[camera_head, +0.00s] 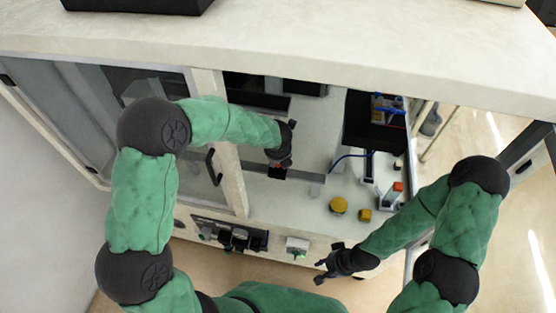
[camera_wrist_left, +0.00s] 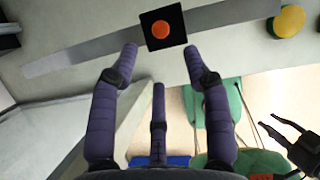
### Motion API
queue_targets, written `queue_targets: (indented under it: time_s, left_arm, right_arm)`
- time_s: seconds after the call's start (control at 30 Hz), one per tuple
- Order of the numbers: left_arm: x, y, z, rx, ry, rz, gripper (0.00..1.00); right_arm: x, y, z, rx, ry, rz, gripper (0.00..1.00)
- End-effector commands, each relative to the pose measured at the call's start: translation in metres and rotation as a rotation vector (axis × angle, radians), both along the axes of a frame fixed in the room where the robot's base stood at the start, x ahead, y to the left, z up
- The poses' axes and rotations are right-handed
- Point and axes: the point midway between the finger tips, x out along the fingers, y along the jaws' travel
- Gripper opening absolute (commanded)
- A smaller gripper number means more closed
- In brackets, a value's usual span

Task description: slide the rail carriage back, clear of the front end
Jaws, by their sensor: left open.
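The rail carriage is a black square block with an orange round top, in the left wrist view (camera_wrist_left: 150,38) just beyond my left fingertips. It sits on a flat grey rail (camera_wrist_left: 90,53). In the head view the carriage (camera_head: 277,173) shows small below my left gripper (camera_head: 281,158), partly hidden by it. The rail (camera_head: 305,176) runs across the pale worktop. In the left wrist view my left gripper (camera_wrist_left: 162,58) is open, its fingers apart and empty, with the block ahead between them; I see no contact. My right gripper (camera_head: 322,271) is open and empty, low in front of the cabinet.
A yellow round knob (camera_head: 338,205) and a small yellow block (camera_head: 365,215) stand right of the rail. A red-topped part (camera_head: 398,187) is further right. A cabinet top (camera_head: 300,40) overhangs the opening.

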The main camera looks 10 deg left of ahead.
Motion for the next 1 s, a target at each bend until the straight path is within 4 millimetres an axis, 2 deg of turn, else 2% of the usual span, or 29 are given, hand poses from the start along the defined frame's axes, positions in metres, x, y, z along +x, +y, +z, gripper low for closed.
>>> queue_targets:
  time_s: [0.1, 0.23, 0.7, 0.77, 0.87, 1.0]
  left_arm:
    - [-0.006, -0.001, 0.017, 0.000, -0.002, 0.000, 0.48]
    - [-0.010, -0.002, 0.026, 0.000, -0.001, -0.001, 0.48]
    - [-0.010, -0.003, 0.029, 0.001, 0.002, 0.021, 0.48]
    - [-0.005, -0.003, 0.027, -0.001, 0.006, 0.072, 0.48]
    - [0.008, -0.006, 0.023, -0.006, 0.014, 0.240, 0.48]
    - [0.025, -0.015, 0.017, -0.011, 0.024, 0.579, 0.48]
  right_arm:
    - [0.000, 0.000, 0.000, 0.000, 0.000, 0.000, 0.35]
    - [0.000, 0.000, 0.000, 0.000, 0.000, 0.000, 0.35]
    - [0.000, 0.000, -0.002, 0.000, 0.000, 0.000, 0.35]
    - [0.000, 0.000, -0.005, 0.000, 0.000, 0.000, 0.35]
    - [0.000, 0.000, -0.013, 0.000, 0.000, 0.000, 0.35]
    - [0.000, 0.000, -0.028, 0.000, 0.000, 0.000, 0.35]
